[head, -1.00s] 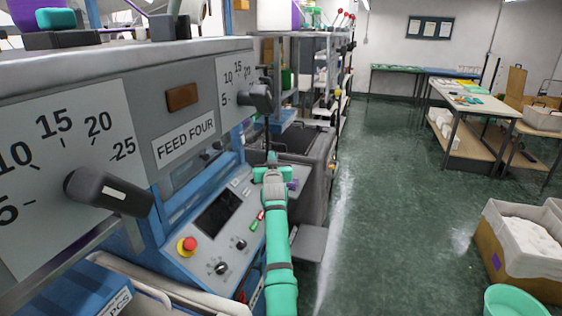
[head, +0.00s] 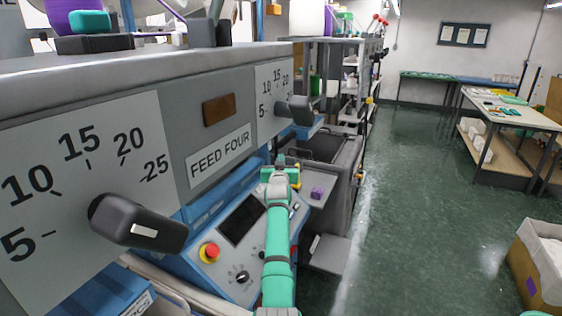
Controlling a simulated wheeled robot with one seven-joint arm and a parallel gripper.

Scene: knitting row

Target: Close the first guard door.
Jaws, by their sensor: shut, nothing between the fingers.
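I cannot make out a guard door for certain in the head view. The knitting machine's grey front (head: 215,65) fills the left side, with a FEED FOUR label (head: 220,155) between two dial plates. My green arm reaches forward from the bottom middle. My gripper (head: 280,160) is shut and empty, beside the machine front, below the far dial's black handle (head: 297,110). Its fingertips are small and partly hidden by my own wrist. I cannot tell whether they touch anything.
A blue control panel (head: 207,225) with a red stop button (head: 209,252) lies left of my arm. A black dial handle (head: 135,223) juts out in the near left. A grey bin (head: 338,165) stands beyond my gripper. The green floor (head: 430,230) to the right is mostly clear.

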